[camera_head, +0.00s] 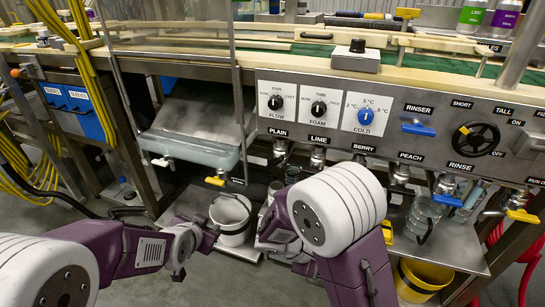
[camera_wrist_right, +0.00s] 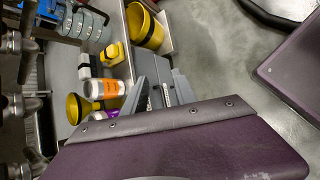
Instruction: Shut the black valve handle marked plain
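The PLAIN label (camera_head: 277,132) is on the steel panel, with a metal valve (camera_head: 280,149) just under it. The black handle of this valve is too small and dark for me to tell its angle. My left gripper (camera_head: 203,226) is beside the white bucket, below and left of that valve, apart from it. Its fingers look spread and empty. My right gripper is mostly hidden behind my own white wrist joint in the head view. In the right wrist view its grey fingers (camera_wrist_right: 163,84) look parted, with nothing clearly held between them.
A white bucket (camera_head: 231,214) stands under the valves. A yellow handle (camera_head: 215,181) hangs left of the PLAIN valve, below a clear tank (camera_head: 190,148). LIME, BERRY and PEACH valves (camera_head: 399,174) continue rightward. A yellow bucket (camera_head: 420,280) is low at right. An orange-labelled container (camera_wrist_right: 105,91) lies beyond the right fingers.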

